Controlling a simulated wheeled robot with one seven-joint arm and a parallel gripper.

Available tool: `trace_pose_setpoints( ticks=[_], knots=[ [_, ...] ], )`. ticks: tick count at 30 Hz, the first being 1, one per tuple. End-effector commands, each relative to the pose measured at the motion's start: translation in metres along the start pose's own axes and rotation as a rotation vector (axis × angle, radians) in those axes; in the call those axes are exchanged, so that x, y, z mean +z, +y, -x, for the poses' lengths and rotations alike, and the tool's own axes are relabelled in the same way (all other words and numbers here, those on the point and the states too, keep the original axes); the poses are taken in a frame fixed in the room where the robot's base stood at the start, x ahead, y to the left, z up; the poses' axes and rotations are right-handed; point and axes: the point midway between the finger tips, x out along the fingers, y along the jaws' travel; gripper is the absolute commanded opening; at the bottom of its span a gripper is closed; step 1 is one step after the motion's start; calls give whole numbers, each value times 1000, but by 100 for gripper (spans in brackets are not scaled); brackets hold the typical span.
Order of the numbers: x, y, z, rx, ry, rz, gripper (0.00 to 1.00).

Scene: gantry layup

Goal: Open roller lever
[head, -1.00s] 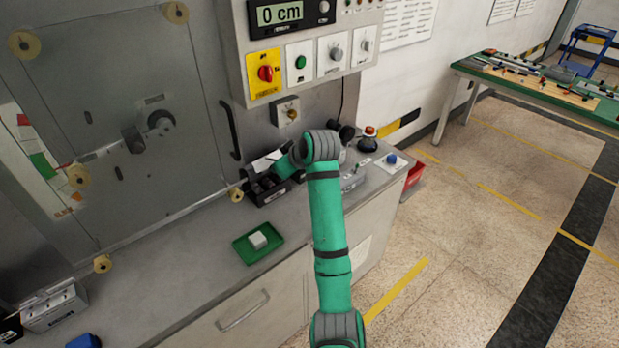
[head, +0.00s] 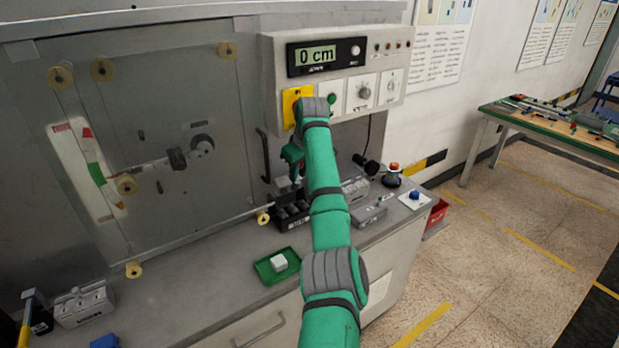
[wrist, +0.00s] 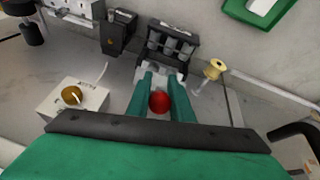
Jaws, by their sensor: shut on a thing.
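A red ball knob (wrist: 159,102) sits between the two green fingers of my gripper (wrist: 161,82) in the wrist view. I take it to be the knob of the roller lever; the lever's shaft is mostly hidden. My gripper is shut on it. A pale grey part (wrist: 170,70) shows at the fingertips, beside a black unit with grey rollers (wrist: 170,42). In the head view my gripper (head: 286,172) is just above that black unit (head: 291,215), partly behind my arm, and the red knob is hidden.
A green tray (head: 262,273) with a white block stands in front. A yellow roller (head: 263,217) is just left of the black unit. A control panel (head: 380,55) reading 0 cm hangs above. A box with a brass knob (wrist: 62,107) and a black handle (head: 263,155) are close by.

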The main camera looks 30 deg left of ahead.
Motion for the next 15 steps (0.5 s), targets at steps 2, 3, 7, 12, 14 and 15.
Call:
trace_pose_setpoints(
  ticks=[2,3,7,12,14,15],
  knots=[
    [-5,-3,-1,-5,-19,6,0],
    [-7,-4,-1,-7,-26,8,0],
    [-12,-8,-2,-13,-42,14,0],
    [-14,-10,-4,-17,-54,16,0],
    [-14,-10,-4,-18,-56,16,0],
    [-15,-11,-4,-18,-57,17,0]
  ],
)
